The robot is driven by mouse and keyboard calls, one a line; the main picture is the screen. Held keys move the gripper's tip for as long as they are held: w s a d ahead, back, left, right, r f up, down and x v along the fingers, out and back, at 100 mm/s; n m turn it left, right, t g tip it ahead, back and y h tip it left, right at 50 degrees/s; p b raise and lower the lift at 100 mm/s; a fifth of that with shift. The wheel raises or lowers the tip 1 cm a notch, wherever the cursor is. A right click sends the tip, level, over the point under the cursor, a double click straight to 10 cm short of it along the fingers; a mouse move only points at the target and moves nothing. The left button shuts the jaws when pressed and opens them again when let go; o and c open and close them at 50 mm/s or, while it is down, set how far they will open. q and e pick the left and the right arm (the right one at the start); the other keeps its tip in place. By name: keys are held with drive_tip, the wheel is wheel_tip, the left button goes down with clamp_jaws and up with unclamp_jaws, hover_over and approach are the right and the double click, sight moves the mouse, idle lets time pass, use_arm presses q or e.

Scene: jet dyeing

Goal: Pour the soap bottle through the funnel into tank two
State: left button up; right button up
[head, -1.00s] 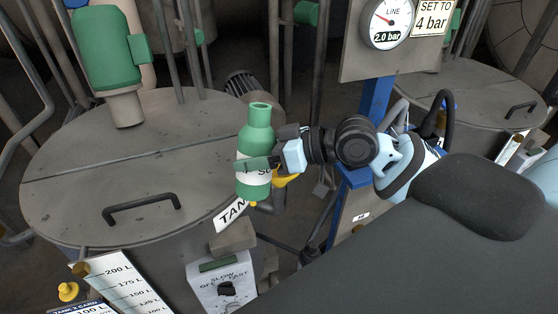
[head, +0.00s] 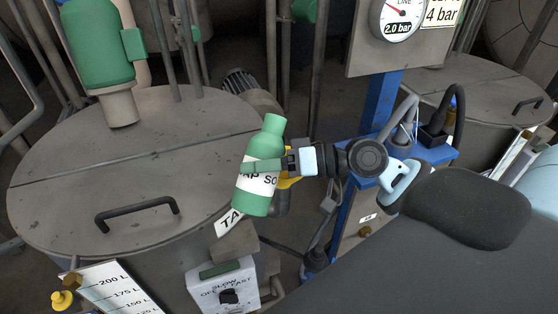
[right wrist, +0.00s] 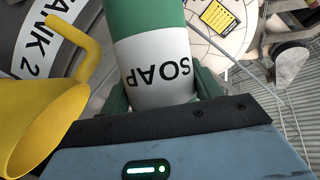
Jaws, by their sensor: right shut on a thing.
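The green soap bottle (head: 258,203) has a white label and stands in the air in front of tank two's right edge, its neck leaning a little to the right. My right gripper (head: 264,167) is shut around its middle; the bottle also shows in the right wrist view (right wrist: 152,48). The yellow funnel (right wrist: 42,110) is beside the gripper in the right wrist view; only a bit shows behind the gripper in the head view (head: 287,183). Tank two (head: 60,205) has a grey lid with a black handle; its "TANK 2" plate (right wrist: 38,40) shows in the right wrist view. My left gripper is not in view.
A control box (head: 222,284) with a knob sits below the bottle. A level scale (head: 110,284) is on the tank's front. A blue post (head: 378,105) with a pressure gauge (head: 397,18) stands right of the bottle. Another tank (head: 490,80) is further right.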

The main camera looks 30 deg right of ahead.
drive_tip(key=shift+s+m, duration=0.25)
drive_tip(key=shift+m, duration=0.15)
drive_tip(key=shift+y, duration=0.3)
drive_tip(key=shift+w+a+f, duration=0.1)
drive_tip(key=shift+a, duration=0.15)
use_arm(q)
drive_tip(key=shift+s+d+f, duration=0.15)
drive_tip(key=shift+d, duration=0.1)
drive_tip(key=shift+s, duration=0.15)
use_arm(e)
drive_tip(key=shift+s+d+m, duration=0.1)
drive_tip(key=shift+s+m, duration=0.1)
drive_tip(key=shift+m, duration=0.1)
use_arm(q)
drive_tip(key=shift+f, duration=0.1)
use_arm(e)
drive_tip(key=shift+w+f, duration=0.1)
drive_tip(key=shift+a+f, duration=0.15)
drive_tip(key=shift+a, duration=0.05)
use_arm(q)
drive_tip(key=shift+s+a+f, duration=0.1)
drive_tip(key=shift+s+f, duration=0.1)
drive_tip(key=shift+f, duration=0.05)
use_arm(e)
drive_tip(key=shift+m, duration=0.3)
